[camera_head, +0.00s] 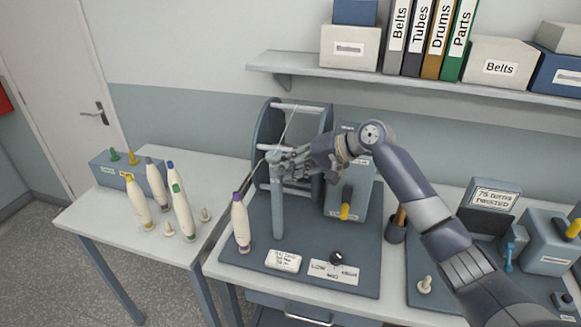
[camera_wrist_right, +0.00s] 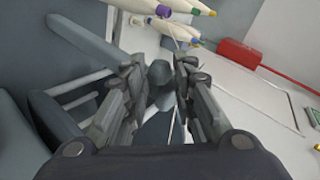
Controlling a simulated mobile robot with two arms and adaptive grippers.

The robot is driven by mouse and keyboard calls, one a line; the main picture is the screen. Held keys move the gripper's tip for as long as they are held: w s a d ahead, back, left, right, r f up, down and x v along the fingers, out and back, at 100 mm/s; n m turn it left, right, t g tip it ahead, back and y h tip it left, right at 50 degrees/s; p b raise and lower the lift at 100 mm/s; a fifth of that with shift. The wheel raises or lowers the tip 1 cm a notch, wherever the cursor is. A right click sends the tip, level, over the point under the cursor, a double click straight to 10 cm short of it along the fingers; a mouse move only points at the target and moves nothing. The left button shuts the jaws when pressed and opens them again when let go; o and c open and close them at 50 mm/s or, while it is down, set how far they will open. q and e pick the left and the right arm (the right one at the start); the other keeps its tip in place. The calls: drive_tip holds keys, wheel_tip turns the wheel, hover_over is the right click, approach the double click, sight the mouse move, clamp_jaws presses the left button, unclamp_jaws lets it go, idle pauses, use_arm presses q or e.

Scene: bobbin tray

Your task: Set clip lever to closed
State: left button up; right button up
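My right gripper (camera_head: 282,162) is at the top of a grey upright post (camera_head: 278,212) on the dark winder board (camera_head: 235,270). In the right wrist view its two fingers (camera_wrist_right: 160,88) stand apart, with a grey rounded piece (camera_wrist_right: 160,72) in the gap between them; I cannot tell whether they touch it. The fingers hide the post's top in the head view, so the clip lever and its position cannot be made out clearly. A thin thread (camera_head: 289,127) runs near the post top. My left gripper is not in view.
Behind the gripper stands a reel frame (camera_head: 262,140); a box with a yellow-handled lever (camera_head: 345,210) is to its right. A purple-tipped bobbin (camera_head: 240,225) stands left of the post. Several bobbins stand on the left table (camera_head: 100,215). A black knob (camera_head: 336,258) sits in front.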

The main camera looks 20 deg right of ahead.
drive_tip(key=o, duration=0.3)
drive_tip(key=shift+a, duration=0.1)
drive_tip(key=shift+w+a, duration=0.15)
drive_tip(key=shift+w, duration=0.05)
drive_tip(key=v, duration=1.2)
